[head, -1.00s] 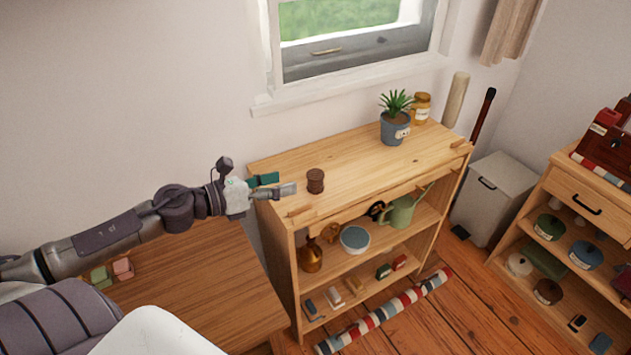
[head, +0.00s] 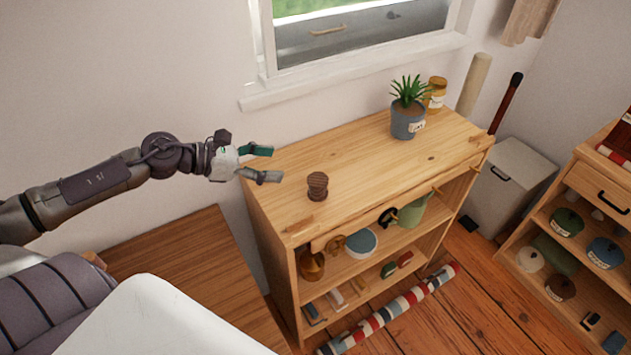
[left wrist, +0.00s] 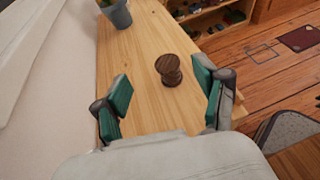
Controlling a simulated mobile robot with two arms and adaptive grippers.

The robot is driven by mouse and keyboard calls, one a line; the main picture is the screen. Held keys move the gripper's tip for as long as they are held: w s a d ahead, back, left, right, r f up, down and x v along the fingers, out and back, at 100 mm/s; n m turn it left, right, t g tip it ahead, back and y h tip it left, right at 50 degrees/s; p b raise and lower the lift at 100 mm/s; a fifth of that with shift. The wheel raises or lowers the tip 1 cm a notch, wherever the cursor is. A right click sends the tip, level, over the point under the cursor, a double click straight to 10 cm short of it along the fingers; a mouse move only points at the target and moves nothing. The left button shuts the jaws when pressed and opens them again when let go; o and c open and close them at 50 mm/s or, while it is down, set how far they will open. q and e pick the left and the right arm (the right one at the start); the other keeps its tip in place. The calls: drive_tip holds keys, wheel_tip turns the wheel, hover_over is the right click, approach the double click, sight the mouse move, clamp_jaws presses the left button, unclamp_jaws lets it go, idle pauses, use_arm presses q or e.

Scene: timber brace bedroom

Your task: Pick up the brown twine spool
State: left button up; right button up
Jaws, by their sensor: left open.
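The brown twine spool (head: 317,186) stands upright on the wooden shelf top (head: 365,165), near its left end. In the left wrist view the spool (left wrist: 169,69) lies ahead of the fingers, between their lines and nearer the right finger. My left gripper (head: 268,164) is open and empty, over the left end of the shelf top. It is left of the spool and apart from it. Its two teal-padded fingers also show in the left wrist view (left wrist: 162,100). My right gripper is not in view.
A potted plant (head: 407,118) and a yellow jar (head: 436,92) stand at the far right of the shelf top. Lower shelves hold a watering can (head: 412,212), a bowl (head: 361,242) and small items. The wall and window sill (head: 350,70) run behind. The middle of the top is clear.

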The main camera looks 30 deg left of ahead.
use_arm(q)
drive_tip(key=b, duration=0.6)
approach(310, 183)
drive_tip(key=shift+w+a+f, duration=0.2)
drive_tip(key=shift+w+f, duration=0.45)
drive_tip(key=shift+f, duration=0.3)
drive_tip(key=shift+w+d+f, duration=0.1)
drive_tip(key=shift+w+d, duration=0.05)
drive_tip(key=x, duration=0.7)
drive_tip(key=shift+w+d+p, duration=0.15)
drive_tip(key=shift+w+p, duration=0.1)
drive_tip(key=shift+p, duration=0.05)
drive_tip(key=shift+w+d+f, duration=0.1)
drive_tip(key=shift+w+d, duration=0.15)
drive_tip(key=shift+d, duration=0.05)
drive_tip(key=shift+w+d+p, duration=0.2)
drive_tip(key=shift+d+p, duration=0.15)
drive_tip(key=shift+p, duration=0.1)
drive_tip(key=p+x, duration=0.1)
drive_tip(key=x, duration=0.2)
drive_tip(key=shift+w+d, duration=0.1)
drive_tip(key=shift+d, duration=0.25)
drive_tip(key=shift+w+d+f, duration=0.2)
drive_tip(key=shift+w+f, duration=0.05)
drive_tip(key=shift+f, duration=0.05)
